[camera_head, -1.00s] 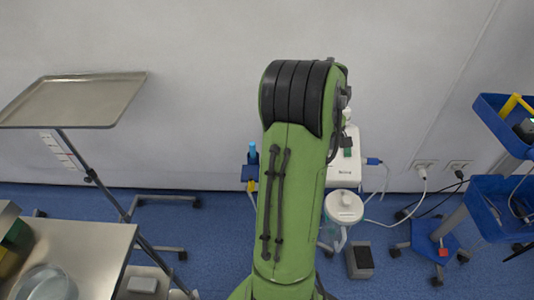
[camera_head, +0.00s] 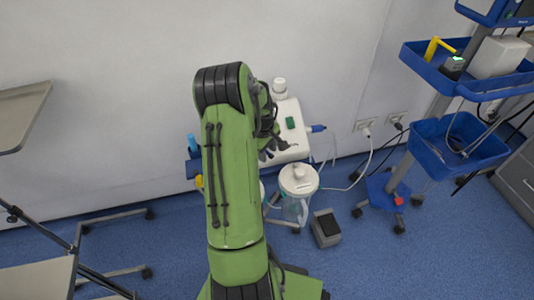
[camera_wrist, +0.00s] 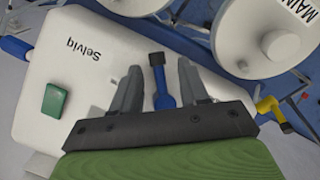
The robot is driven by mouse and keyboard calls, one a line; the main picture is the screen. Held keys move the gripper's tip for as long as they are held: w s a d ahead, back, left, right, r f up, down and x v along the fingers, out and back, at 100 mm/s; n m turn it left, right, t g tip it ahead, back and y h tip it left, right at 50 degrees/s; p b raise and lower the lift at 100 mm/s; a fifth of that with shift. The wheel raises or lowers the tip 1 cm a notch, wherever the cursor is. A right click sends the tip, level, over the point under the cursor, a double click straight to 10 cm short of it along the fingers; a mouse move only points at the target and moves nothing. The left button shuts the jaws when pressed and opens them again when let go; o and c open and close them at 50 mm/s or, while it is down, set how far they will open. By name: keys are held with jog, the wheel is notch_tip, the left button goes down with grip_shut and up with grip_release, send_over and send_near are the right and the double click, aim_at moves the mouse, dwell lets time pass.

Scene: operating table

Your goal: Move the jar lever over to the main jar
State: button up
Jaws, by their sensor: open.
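The jar lever (camera_wrist: 160,82) is blue with a dark end, in the middle of the wrist view. My gripper (camera_wrist: 160,84) is open, with one finger on either side of the lever and a gap to each. The main jar's white round lid (camera_wrist: 268,38), marked MAIN, is at the upper right of the wrist view. A second jar's lid (camera_wrist: 136,4) is cut off at the top edge. In the head view my gripper (camera_head: 278,150) is over the white suction unit (camera_head: 290,110). There the second jar (camera_head: 298,182) shows, while my arm hides the lever and most of the main jar.
The suction unit has a green switch (camera_wrist: 57,100). A yellow fitting (camera_wrist: 272,114) is at right in the wrist view. A foot pedal (camera_head: 325,228) is on the floor. A blue trolley (camera_head: 455,145) stands right, a metal tray stand (camera_head: 22,115) left.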

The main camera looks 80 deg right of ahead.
grip_shut()
dwell(0.3)
